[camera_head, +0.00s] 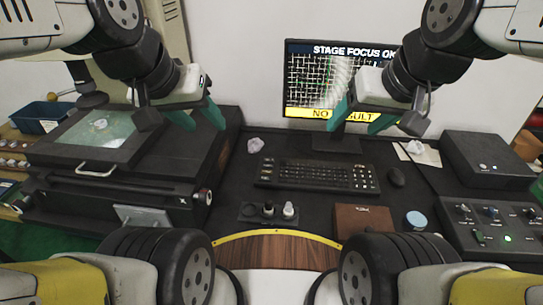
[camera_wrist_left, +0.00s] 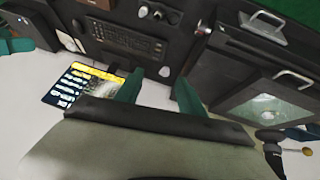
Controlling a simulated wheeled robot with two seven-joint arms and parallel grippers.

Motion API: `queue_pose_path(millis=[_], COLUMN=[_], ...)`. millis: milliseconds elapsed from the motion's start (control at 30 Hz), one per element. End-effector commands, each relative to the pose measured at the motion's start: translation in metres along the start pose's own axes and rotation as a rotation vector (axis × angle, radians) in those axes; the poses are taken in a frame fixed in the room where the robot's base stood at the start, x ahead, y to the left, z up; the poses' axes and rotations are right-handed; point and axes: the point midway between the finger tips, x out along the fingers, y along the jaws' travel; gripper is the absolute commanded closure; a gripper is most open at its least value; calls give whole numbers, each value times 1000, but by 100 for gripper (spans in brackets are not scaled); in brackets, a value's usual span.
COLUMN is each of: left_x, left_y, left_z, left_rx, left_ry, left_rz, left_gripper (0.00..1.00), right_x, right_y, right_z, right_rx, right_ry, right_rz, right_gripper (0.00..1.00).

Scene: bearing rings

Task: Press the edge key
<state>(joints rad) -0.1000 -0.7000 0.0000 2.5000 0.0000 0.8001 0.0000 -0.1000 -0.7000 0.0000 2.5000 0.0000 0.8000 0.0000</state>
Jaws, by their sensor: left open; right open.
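A black keyboard (camera_head: 318,176) lies on the dark desk mat below the monitor, and it also shows in the left wrist view (camera_wrist_left: 128,40). Its key labels are too small to read, so I cannot tell which key is the edge key. The monitor (camera_head: 325,85) shows a grid picture, "STAGE FOCUS OK" and a yellow "NO RESULT" band, partly hidden by my right gripper. My left gripper (camera_head: 174,108) is open and empty above the box with the glass top. My right gripper (camera_head: 379,120) is open and empty in front of the monitor, above the keyboard's right side.
A glass-topped machine (camera_head: 105,135) fills the left. A mouse (camera_head: 396,177), a brown box (camera_head: 363,219), a blue-lidded jar (camera_head: 416,220) and a knob panel (camera_head: 490,225) stand right. Small knobs (camera_head: 268,209) sit in front of the keyboard. Crumpled paper (camera_head: 255,145) lies near the monitor.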

Motion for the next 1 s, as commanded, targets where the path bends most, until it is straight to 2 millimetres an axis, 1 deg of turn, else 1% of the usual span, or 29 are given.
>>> queue_pose_path(millis=[433,467,500,567,600,700,1000], left_x=[0,0,0,0,0,0,0], left_y=[0,0,0,0,0,0,0], left_z=[0,0,0,0,0,0,0], left_rx=[0,0,0,0,0,0,0], left_ry=[0,0,0,0,0,0,0], left_rz=[0,0,0,0,0,0,0], left_gripper=[54,56,64,75,83,100,100], right_x=[0,0,0,0,0,0,0], right_y=[0,0,0,0,0,0,0], right_z=[0,0,0,0,0,0,0], right_rx=[0,0,0,0,0,0,0], right_ry=[0,0,0,0,0,0,0], right_rz=[0,0,0,0,0,0,0], right_gripper=[34,34,34,34,34,34,34])
